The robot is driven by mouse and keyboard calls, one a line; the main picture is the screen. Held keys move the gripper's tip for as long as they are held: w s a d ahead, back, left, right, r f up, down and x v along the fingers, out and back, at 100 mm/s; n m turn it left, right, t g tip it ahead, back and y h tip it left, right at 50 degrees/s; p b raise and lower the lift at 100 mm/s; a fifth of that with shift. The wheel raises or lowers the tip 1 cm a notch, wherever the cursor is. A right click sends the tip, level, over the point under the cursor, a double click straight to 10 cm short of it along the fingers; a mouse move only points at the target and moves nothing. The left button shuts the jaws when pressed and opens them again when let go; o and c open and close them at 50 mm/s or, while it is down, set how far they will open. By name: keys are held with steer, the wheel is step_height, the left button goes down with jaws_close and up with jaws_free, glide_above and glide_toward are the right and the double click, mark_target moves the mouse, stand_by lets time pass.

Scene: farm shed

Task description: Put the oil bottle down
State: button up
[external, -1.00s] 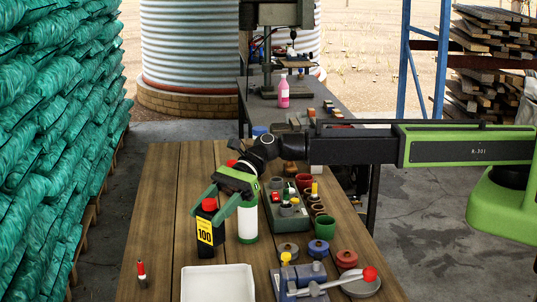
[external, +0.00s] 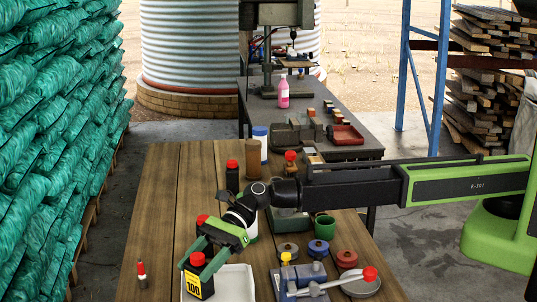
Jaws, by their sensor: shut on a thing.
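The oil bottle (external: 194,284) is black with a red cap and a yellow label marked 100. My gripper (external: 199,262) is shut on it near its top, just below the cap. The bottle is at the left part of the white tray (external: 240,284), overlapping it in the picture. I cannot tell whether its base touches the tray or hangs above it; the bottom of the bottle is near the frame's lower edge.
Another red cap (external: 202,219) shows behind my gripper. A dark bottle with a red cap (external: 232,178) stands further back. A blue vise-like tool (external: 306,280) and several round lidded tins are at right.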

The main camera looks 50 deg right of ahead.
steer(key=o, duration=1.6)
steer(key=shift+r, duration=0.25)
steer(key=p+v, duration=0.4)
steer(key=v, duration=0.8)
steer(key=shift+f+p, duration=0.2)
steer(key=shift+p, duration=0.1)
